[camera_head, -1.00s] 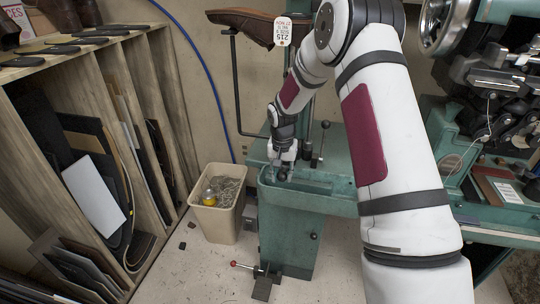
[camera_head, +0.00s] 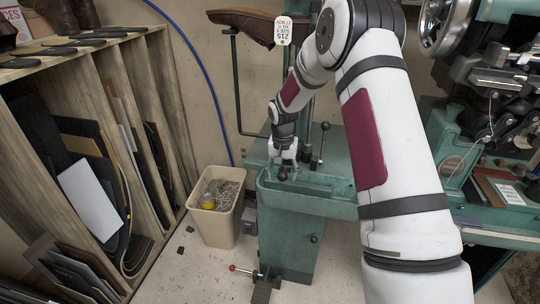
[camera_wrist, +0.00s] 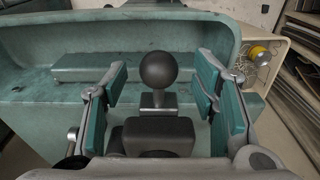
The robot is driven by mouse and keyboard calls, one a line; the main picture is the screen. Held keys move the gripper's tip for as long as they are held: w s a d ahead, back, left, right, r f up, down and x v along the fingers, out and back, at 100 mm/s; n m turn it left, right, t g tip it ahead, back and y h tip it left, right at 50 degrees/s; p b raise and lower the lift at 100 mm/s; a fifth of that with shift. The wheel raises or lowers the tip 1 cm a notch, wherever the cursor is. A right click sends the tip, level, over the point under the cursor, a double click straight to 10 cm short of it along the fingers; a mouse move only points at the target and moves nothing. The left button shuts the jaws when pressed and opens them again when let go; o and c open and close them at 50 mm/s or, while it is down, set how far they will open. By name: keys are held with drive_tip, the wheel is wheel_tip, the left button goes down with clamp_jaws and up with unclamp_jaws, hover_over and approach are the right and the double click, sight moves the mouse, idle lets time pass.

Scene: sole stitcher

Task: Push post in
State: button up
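A post with a round black ball knob (camera_wrist: 158,69) stands in the middle of the wrist view, in front of the green machine's trough. A short metal stem and a dark block show below the ball. My gripper (camera_wrist: 158,100) is open, with one teal-padded finger on each side of the knob and a gap to both. In the head view my gripper (camera_head: 283,158) points down at the left end of the green trough (camera_head: 335,208). A small dark round shape shows just below it, probably the same knob. The post's lower end is hidden.
A black-knobbed lever (camera_head: 325,126) stands close to the right of my gripper. A beige bin (camera_head: 218,222) and a wooden rack (camera_head: 95,60) are at the left. A brown shoe-shaped piece (camera_head: 240,20) is above. Other machinery (camera_head: 500,80) fills the right.

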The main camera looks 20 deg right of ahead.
drive_tip(key=shift+s, duration=0.1)
wheel_tip(320, 180, up, 7)
drive_tip(key=s+a+p, duration=0.1)
drive_tip(key=p, duration=0.2)
drive_tip(key=shift+s, duration=0.35)
drive_tip(key=shift+a, duration=0.1)
idle(0.4)
drive_tip(key=s+a+r+n+t+p, duration=0.1)
drive_tip(key=s+a+r+n, duration=0.15)
drive_tip(key=s+r, duration=0.65)
drive_tip(key=s+a+r+n+p, duration=0.1)
drive_tip(key=s+a+r, duration=0.35)
drive_tip(key=r, duration=0.75)
drive_tip(key=s+a+r+n+t, duration=0.1)
drive_tip(key=s+r+n, duration=0.1)
drive_tip(key=s, duration=1.1)
drive_tip(key=s+a+r+n+t+p, duration=0.1)
drive_tip(key=s+r, duration=0.3)
drive_tip(key=s, duration=0.9)
drive_tip(key=shift+a+n+y, duration=0.3)
drive_tip(key=shift+a+n, duration=0.05)
drive_tip(key=shift+a, duration=0.25)
